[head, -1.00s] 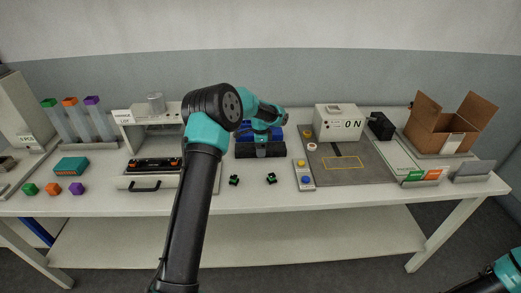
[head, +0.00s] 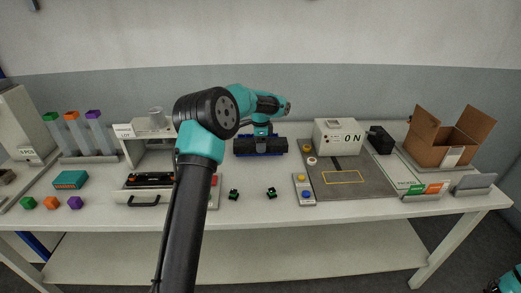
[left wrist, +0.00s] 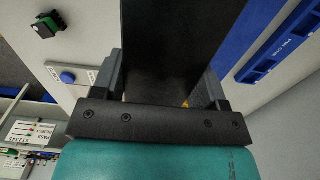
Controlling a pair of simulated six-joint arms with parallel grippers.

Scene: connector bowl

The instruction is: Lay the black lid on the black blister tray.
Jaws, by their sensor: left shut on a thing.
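My left gripper (head: 262,133) is at the back middle of the bench, fingers down and shut on the black lid (head: 272,146). In the left wrist view the lid (left wrist: 178,45) is a broad, flat black slab between the fingers (left wrist: 165,95). Its lower end is hidden by the gripper. The lid is over or just in front of a blue bin (head: 284,152). A black tray-like piece (head: 150,180), probably the blister tray, lies in a white fixture left of my arm, partly hidden by it. My right gripper is out of view; only part of that arm shows at bottom right.
Two small green-black connectors (head: 271,193) lie on the open bench front. A button strip (head: 305,188), a grey mat (head: 350,178) and an open cardboard box (head: 450,140) stand to the right. Coloured cubes (head: 52,202) and a teal box (head: 71,180) are at left.

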